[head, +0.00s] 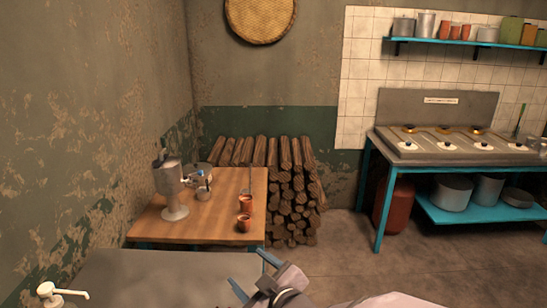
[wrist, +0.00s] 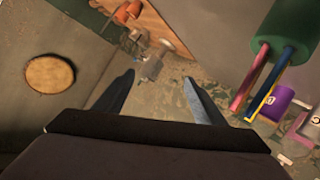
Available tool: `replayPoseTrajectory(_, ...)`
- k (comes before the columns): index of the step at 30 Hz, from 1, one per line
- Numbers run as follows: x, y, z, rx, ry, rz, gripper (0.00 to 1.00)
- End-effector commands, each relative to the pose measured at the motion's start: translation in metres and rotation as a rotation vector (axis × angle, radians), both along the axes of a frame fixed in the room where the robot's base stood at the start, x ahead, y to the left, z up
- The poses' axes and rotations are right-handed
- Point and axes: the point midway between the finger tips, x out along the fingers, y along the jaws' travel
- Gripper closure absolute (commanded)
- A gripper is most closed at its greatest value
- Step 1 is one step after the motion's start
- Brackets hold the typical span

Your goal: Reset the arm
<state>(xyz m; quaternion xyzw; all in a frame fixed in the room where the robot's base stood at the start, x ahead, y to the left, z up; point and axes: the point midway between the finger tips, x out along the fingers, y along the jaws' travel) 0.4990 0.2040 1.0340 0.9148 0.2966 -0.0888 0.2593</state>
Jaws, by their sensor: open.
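My gripper (head: 248,267) shows at the bottom middle of the head view, its two blue-grey fingers apart and nothing visible between them. It is in front of the wooden table (head: 205,228), near the right end of the grey counter (head: 160,275). In the wrist view my gripper (wrist: 158,77) is also open and empty, with the room appearing tilted beyond the fingers. Two copper-coloured cups (head: 245,203) (head: 244,223) stand on the wooden table, apart from the gripper. A metal vessel with a tap (head: 170,180) stands at the table's left.
A white tap (head: 60,292) stands on the counter at lower left. Stacked firewood (head: 290,190) is behind the table. A stove (head: 450,145) on a blue stand is at right, with open floor (head: 360,255) before it. The wrist view shows a purple mug (wrist: 277,101) at right.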

Motion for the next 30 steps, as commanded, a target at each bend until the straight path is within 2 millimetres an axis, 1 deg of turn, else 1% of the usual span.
replayPoseTrajectory(1,0.002,-0.023,-0.006,-0.021,0.066,-0.068,0.36)
replayPoseTrajectory(4,-0.005,-0.065,-0.032,-0.057,0.229,-0.196,0.36)
replayPoseTrajectory(6,-0.017,-0.094,-0.05,-0.075,0.356,-0.291,0.36)
replayPoseTrajectory(8,-0.032,-0.117,-0.063,-0.085,0.464,-0.37,0.36)
replayPoseTrajectory(9,-0.044,-0.132,-0.071,-0.088,0.538,-0.424,0.36)
replayPoseTrajectory(11,-0.065,-0.151,-0.082,-0.092,0.65,-0.5,0.36)
replayPoseTrajectory(12,-0.08,-0.163,-0.087,-0.092,0.723,-0.549,0.36)
replayPoseTrajectory(14,-0.104,-0.177,-0.094,-0.091,0.829,-0.617,0.36)
replayPoseTrajectory(15,-0.119,-0.184,-0.097,-0.087,0.896,-0.659,0.36)
replayPoseTrajectory(18,-0.155,-0.196,-0.1,-0.079,1.044,-0.746,0.36)
replayPoseTrajectory(22,-0.192,-0.203,-0.1,-0.067,1.188,-0.821,0.36)
replayPoseTrajectory(25,-0.209,-0.204,-0.099,-0.063,1.256,-0.853,0.36)
replayPoseTrajectory(27,-0.216,-0.205,-0.098,-0.061,1.283,-0.864,0.36)
replayPoseTrajectory(30,-0.219,-0.205,-0.098,-0.059,1.297,-0.872,0.36)
